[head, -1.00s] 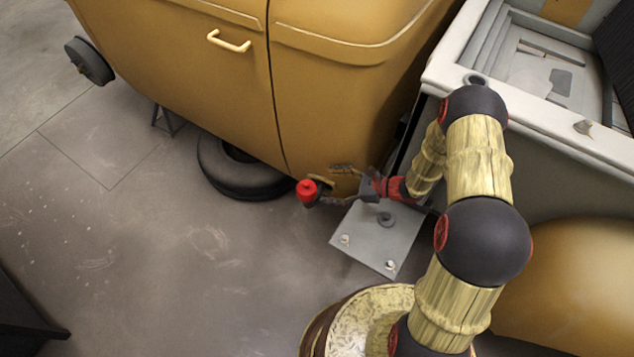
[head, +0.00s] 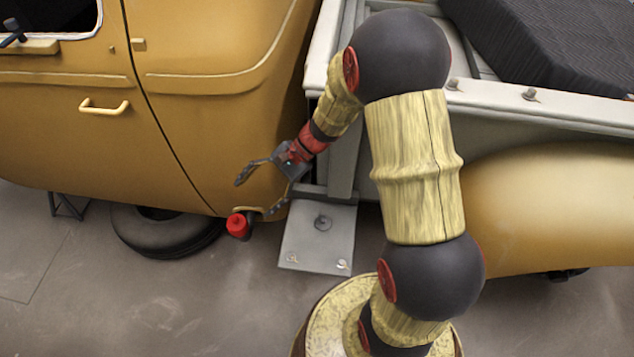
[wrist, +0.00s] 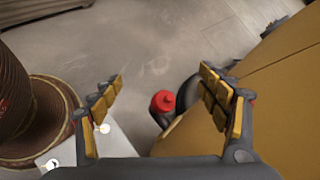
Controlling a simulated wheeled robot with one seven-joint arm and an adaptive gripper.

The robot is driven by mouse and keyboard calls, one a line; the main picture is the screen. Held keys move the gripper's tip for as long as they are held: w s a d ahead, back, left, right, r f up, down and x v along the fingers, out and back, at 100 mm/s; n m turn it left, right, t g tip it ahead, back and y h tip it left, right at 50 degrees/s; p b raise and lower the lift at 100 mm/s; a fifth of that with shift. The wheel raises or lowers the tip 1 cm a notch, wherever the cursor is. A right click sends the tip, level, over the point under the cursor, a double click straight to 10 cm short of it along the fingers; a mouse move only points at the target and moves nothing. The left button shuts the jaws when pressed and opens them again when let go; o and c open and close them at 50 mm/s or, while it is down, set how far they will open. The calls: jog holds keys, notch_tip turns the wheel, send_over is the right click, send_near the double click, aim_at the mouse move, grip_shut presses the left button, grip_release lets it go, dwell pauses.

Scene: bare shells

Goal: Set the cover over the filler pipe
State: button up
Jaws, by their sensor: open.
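The red cover (head: 237,222) sits at the end of the short dark filler pipe (head: 247,231), low at the cab's bottom edge. It looks upright; whether it is fully seated I cannot tell. The cover also shows in the wrist view (wrist: 162,100), beyond and between the fingers, apart from both. My gripper (head: 258,194) is open and empty, above and to the right of the cover in the head view, close to the cab's side. Its two spread fingers show in the wrist view (wrist: 163,88). Most of the pipe is hidden below the cover.
The mustard cab (head: 190,120) stands close beside my gripper. A grey plate with bolts (head: 318,240) lies right of the cover. A tyre (head: 150,238) is on the floor under the cab. The grey truck bed (head: 500,115) is on the right. Floor at lower left is clear.

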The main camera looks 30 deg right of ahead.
jog(key=s+d+r+n+t+h, duration=0.1)
jog(key=s+d+r+n+h, duration=0.1)
jog(key=s+r, duration=0.4)
jog(key=s+d+r+n+t+h, duration=0.2)
jog(key=s+r+n, duration=0.4)
jog(key=r, duration=0.3)
jog(key=s+d+r+n+t+h, duration=0.1)
jog(key=s+d+r+n+h, duration=0.3)
jog(key=s+r+n+h, duration=0.1)
notch_tip(320, 180, up, 3)
jog(key=shift+s+d+f+t+h, duration=0.15)
jog(key=shift+s+t+h, duration=0.25)
jog(key=shift+s+h, duration=0.35)
